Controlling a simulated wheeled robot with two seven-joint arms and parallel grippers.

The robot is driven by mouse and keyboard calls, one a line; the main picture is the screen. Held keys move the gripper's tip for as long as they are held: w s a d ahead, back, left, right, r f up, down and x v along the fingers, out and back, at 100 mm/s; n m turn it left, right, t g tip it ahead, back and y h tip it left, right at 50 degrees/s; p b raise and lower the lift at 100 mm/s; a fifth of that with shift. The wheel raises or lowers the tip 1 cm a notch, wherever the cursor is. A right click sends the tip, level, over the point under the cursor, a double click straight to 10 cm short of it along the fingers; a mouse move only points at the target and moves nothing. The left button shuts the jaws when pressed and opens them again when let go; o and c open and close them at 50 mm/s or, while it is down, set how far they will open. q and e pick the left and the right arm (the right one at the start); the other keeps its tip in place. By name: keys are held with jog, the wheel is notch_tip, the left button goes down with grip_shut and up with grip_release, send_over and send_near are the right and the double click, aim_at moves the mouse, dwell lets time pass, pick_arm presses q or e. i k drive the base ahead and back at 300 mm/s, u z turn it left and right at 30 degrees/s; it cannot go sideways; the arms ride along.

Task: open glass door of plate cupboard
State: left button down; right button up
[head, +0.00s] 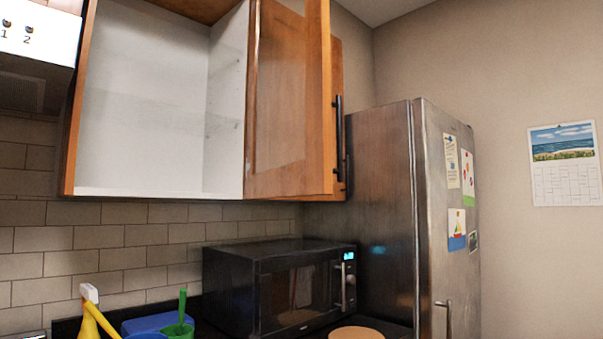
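The wall cupboard (150,110) has an open left compartment with a white interior, and no plates show in it. Its wood-framed door with a pane (281,90) stands swung outward at the right side of this opening. A dark vertical bar handle (338,140) is at that door's right edge. Part of another wooden cupboard front (338,70) shows behind the open door, mostly hidden by it. Neither of my grippers is in the head view.
A black microwave (230,290) stands on the counter below, beside a steel fridge (375,200). A white box (40,35) numbered 1 and 2 is top left.

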aim_at(311, 176)
jog(key=z, duration=1)
jog(key=i, duration=0.5)
jog(key=u, duration=0.2)
